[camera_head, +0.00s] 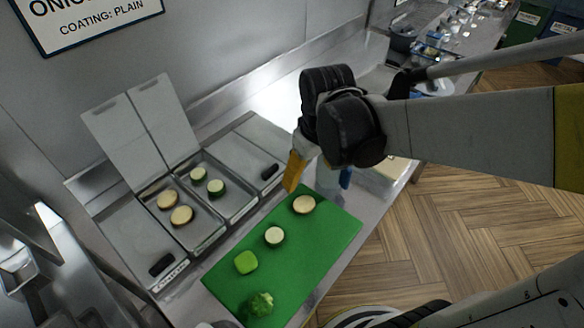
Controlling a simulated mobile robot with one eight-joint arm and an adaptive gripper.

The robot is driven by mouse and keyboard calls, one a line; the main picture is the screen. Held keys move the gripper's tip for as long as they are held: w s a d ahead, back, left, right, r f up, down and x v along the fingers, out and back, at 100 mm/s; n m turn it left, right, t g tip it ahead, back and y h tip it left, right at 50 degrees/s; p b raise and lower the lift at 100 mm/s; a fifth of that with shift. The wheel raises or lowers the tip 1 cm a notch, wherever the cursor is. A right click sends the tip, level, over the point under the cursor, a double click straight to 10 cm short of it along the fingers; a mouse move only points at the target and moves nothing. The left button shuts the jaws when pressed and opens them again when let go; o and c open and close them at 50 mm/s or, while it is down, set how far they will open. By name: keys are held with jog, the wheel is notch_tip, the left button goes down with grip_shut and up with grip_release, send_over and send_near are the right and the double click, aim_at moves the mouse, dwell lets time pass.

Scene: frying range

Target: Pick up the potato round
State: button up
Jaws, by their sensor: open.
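A pale, brown-edged potato round (304,204) lies flat near the far end of the green cutting board (320,252). My gripper (318,184) is above and just beyond that round, pointing down. Its yellow finger is on the left and a blue part shows on the right. It is open, with nothing seen between the fingers. Two similar brown-edged rounds (181,215) lie in the left part of the open metal tray.
A zucchini round (274,235), a green piece (246,262) and a broccoli floret (261,303) lie along the board. Two zucchini rounds (216,187) are in the open tray (205,238). Its raised lid (145,125) stands behind. Closed bins flank it.

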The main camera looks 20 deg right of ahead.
jog(key=w+f+g, duration=0.1)
jog(key=w+f, duration=0.1)
jog(key=n+b, duration=0.1)
send_over(305, 205)
jog(key=shift+g, duration=0.4)
jog(key=f, duration=0.6)
jog(key=shift+w+d+f, duration=0.2)
jog(key=shift+w+f, duration=0.1)
jog(key=shift+f, duration=0.1)
jog(key=f, duration=0.1)
jog(key=f+b, duration=0.1)
jog(key=f, duration=0.1)
jog(key=f+b, duration=0.1)
jog(key=f, duration=0.1)
jog(key=shift+s+a+f, duration=0.1)
jog(key=shift+s+a, duration=0.05)
jog(key=shift+s, duration=0.1)
jog(key=c, duration=1)
